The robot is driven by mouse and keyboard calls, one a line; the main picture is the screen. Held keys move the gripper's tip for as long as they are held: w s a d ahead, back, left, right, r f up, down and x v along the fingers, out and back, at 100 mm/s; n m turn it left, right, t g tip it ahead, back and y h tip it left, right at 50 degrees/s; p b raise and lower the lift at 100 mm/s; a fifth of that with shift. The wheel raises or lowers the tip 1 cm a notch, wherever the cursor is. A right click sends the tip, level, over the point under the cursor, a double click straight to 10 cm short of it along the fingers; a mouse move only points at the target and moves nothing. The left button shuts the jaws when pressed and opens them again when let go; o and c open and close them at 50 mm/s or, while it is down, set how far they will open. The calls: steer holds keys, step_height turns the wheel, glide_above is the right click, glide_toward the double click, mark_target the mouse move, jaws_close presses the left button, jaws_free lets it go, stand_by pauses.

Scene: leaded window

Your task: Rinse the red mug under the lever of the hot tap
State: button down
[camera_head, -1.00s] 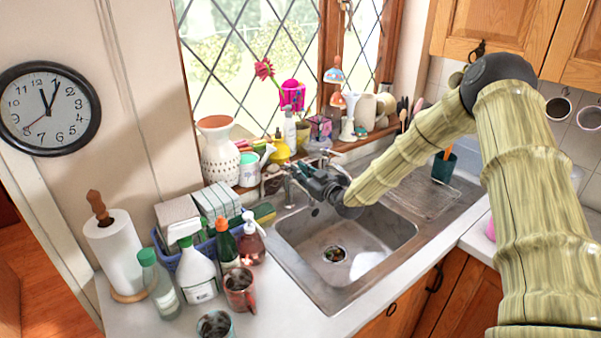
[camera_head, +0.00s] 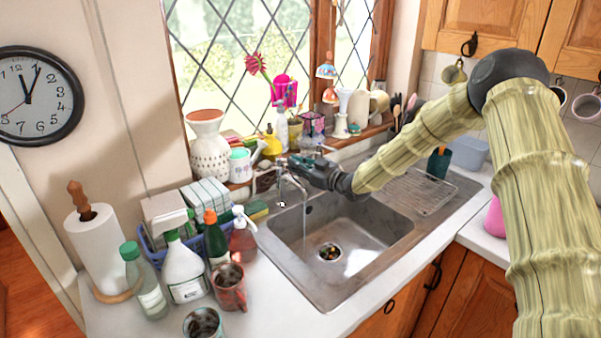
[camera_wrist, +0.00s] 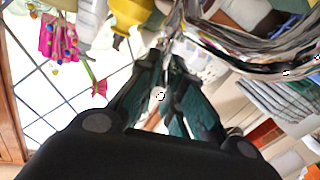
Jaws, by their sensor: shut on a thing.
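The red mug (camera_head: 229,288) stands on the counter left of the sink, apart from my gripper, with dark contents or a dark inside. The chrome tap (camera_head: 284,184) rises at the sink's back left corner. My gripper (camera_head: 292,164) is at the top of the tap, shut on what looks like its lever. In the wrist view the dark green fingers (camera_wrist: 165,62) converge at the shiny tap metal (camera_wrist: 178,42); the exact contact is hard to see. A thin pale streak, like running water, drops from the spout into the sink (camera_head: 375,232).
A patterned mug (camera_head: 204,322), spray bottle (camera_head: 185,272), soap pump (camera_head: 243,240) and paper towel roll (camera_head: 97,245) crowd the left counter. The sill behind the tap holds a white vase (camera_head: 209,150) and several ornaments. The basin is free apart from its drain (camera_head: 330,252).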

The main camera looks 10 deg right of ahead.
steer(key=shift+w+d+r+n+g+y+b, duration=0.1)
steer(key=shift+w+d+n+g+y+b, duration=0.15)
steer(key=shift+n+g+y, duration=0.2)
steer(key=c, duration=1.5)
jaws_free()
steer(key=shift+s, duration=0.15)
steer(key=v, duration=1.2)
